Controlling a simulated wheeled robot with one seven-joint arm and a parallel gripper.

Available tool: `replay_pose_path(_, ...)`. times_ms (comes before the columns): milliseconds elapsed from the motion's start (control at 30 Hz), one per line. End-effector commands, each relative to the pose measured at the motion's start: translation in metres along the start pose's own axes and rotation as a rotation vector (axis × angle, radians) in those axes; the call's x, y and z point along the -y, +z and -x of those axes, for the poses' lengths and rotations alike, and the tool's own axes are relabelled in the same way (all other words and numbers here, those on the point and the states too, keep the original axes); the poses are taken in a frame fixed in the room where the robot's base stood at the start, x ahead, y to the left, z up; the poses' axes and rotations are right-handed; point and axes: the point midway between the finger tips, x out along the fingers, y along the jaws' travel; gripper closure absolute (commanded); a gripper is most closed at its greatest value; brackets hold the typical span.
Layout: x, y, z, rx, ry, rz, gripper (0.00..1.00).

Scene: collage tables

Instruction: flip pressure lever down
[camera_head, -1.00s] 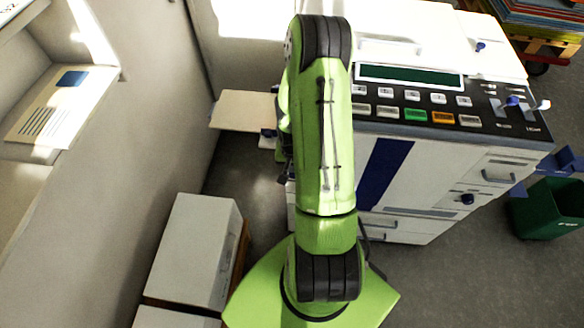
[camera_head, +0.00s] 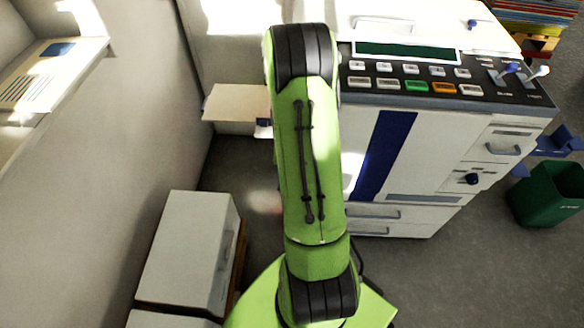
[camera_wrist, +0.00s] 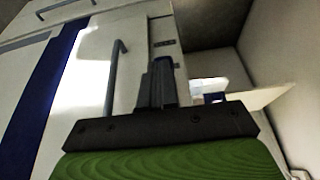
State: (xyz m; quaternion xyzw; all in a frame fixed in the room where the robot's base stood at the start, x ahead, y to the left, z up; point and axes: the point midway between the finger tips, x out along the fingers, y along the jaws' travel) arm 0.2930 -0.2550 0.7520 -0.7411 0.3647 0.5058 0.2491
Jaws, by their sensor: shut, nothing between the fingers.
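A large white machine (camera_head: 440,140) with a dark blue stripe stands at right in the head view. Two small levers, one blue-tipped (camera_head: 510,69) and one white-tipped (camera_head: 541,72), stand at the right end of its control panel; their labels are too small to read. A small blue part (camera_head: 264,128) shows by the side tray (camera_head: 235,104), partly behind my arm; a blue part also shows there in the wrist view (camera_wrist: 215,97). I cannot tell which is the pressure lever. My gripper (camera_wrist: 160,72) is shut and empty beside the machine's side; my arm hides it in the head view.
A grey bar handle (camera_wrist: 115,78) on the machine is just left of my fingers. A wall (camera_head: 100,150) runs along the left. White boxes (camera_head: 188,250) stand at lower left, and a green bin (camera_head: 550,194) at right. Grey floor lies between.

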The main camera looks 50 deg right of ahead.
Motion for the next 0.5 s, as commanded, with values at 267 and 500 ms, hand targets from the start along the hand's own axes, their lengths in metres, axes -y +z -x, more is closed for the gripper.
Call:
replay_pose_path(267,0.0,0.008,-0.018,0.001,0.0,0.001,1.0)
replay_pose_path(500,0.0,0.006,-0.014,0.002,0.0,0.0,1.0)
